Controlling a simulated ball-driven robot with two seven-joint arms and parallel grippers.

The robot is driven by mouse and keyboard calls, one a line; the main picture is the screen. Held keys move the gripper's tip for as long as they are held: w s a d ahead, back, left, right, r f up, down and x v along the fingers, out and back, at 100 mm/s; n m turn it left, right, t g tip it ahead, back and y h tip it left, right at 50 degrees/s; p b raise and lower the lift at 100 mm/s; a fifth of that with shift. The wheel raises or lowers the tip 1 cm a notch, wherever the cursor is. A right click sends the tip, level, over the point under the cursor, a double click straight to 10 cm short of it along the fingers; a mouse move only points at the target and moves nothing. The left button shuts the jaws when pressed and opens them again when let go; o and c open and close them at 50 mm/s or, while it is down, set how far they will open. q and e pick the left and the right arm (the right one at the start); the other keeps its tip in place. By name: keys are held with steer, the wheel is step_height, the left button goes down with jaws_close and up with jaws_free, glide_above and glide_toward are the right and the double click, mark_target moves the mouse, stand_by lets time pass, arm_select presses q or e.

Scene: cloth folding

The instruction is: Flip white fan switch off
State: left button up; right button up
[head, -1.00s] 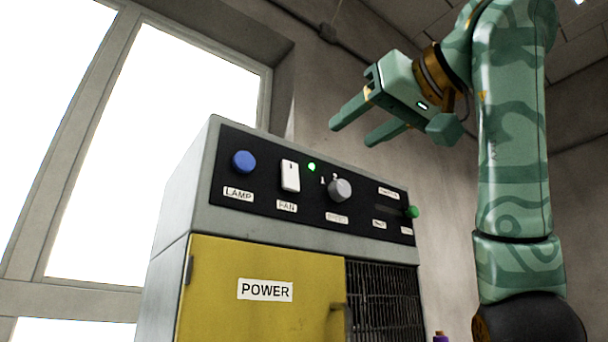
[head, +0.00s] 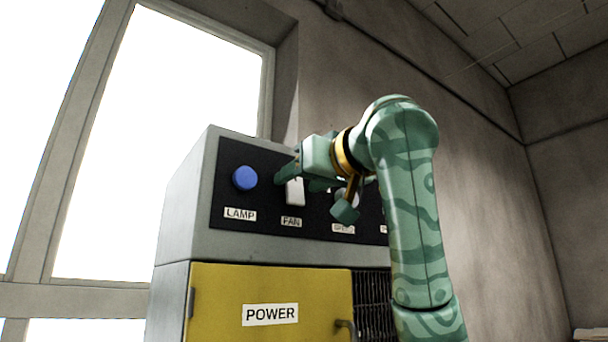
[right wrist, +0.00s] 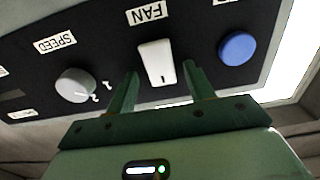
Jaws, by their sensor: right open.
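The white fan switch (head: 295,192) sits on the black panel above the FAN label (head: 291,222). Its upper part is hidden by my gripper in the head view. In the right wrist view the white switch (right wrist: 156,62) shows between the two fingers, with a small dark mark near its end. My right gripper (head: 296,178) is at the panel, open, with one finger on either side of the switch. Its fingertips also show in the right wrist view (right wrist: 160,70). I cannot tell whether a finger touches the switch. My left gripper is not in view.
A blue lamp button (head: 245,178) is left of the switch. The grey speed knob (right wrist: 75,84) is on its other side, mostly hidden by my arm in the head view. Below is a yellow POWER door (head: 225,300) with a handle (head: 346,328). A window (head: 190,90) is behind.

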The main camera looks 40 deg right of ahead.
steer(key=shift+s+a, duration=0.1)
steer(key=c, duration=1)
steer(key=t+b, duration=0.1)
steer(key=b, duration=0.1)
steer(key=f+t+b, duration=0.1)
steer(key=b, duration=0.2)
steer(key=shift+f+t+b, duration=0.25)
steer(key=shift+t+b, duration=0.1)
steer(key=shift+t, duration=0.05)
steer(key=shift+r, duration=0.3)
steer(key=o, duration=1)
steer(key=shift+s, duration=0.1)
